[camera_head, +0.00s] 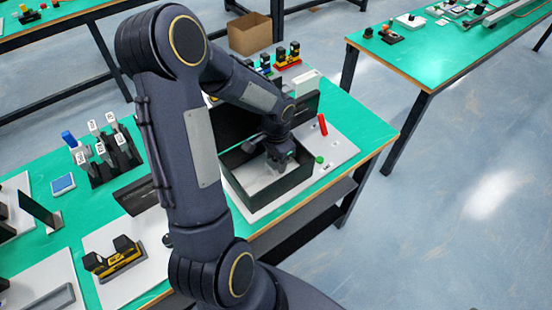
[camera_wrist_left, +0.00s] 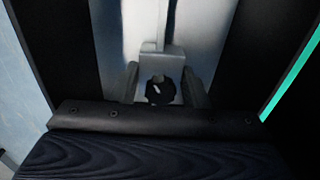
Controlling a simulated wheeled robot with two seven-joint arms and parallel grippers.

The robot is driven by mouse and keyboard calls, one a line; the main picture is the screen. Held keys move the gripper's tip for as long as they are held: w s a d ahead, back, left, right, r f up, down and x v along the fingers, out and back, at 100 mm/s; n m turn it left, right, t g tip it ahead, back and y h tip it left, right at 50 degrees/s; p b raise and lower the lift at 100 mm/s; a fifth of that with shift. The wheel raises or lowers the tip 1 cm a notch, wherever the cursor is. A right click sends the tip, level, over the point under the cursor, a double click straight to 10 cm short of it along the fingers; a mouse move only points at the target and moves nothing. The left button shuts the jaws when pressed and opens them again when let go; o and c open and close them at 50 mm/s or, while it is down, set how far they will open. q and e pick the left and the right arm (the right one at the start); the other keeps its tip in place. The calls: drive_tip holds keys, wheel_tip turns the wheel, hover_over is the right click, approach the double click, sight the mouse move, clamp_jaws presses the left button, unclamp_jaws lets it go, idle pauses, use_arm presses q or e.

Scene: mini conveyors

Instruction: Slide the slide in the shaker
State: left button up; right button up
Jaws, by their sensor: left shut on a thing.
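The shaker (camera_head: 236,196) is an open dark box with a pale inside, on a white board near the right end of the green table. My left gripper (camera_head: 277,164) reaches down into it from above. In the left wrist view my left gripper (camera_wrist_left: 161,88) has its fingers on both sides of a grey metal block (camera_wrist_left: 161,60) with a dark round knob (camera_wrist_left: 161,91). It is shut on this piece, which I take to be the slide. A pale metal strip runs away from the block. The arm hides part of the box's back. My right gripper is not in view.
A red piece (camera_head: 322,124) and a green button (camera_head: 319,160) are on the board right of the box. A black and yellow device (camera_head: 113,258) and a rack of labelled dark holders (camera_head: 107,152) stand to the left. Open floor lies to the right.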

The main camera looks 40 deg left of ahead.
sight(265, 165)
use_arm(q)
clamp_jaws()
drive_tip(key=shift+s+a, duration=0.25)
drive_tip(key=shift+s, duration=0.65)
drive_tip(key=shift+s+a, duration=0.25)
drive_tip(key=shift+s, duration=0.6)
drive_tip(key=shift+w, duration=0.1)
drive_tip(key=o, duration=1)
unclamp_jaws()
drive_tip(key=shift+r, duration=0.15)
wheel_tip(265, 165, up, 8)
drive_tip(key=shift+f, duration=0.25)
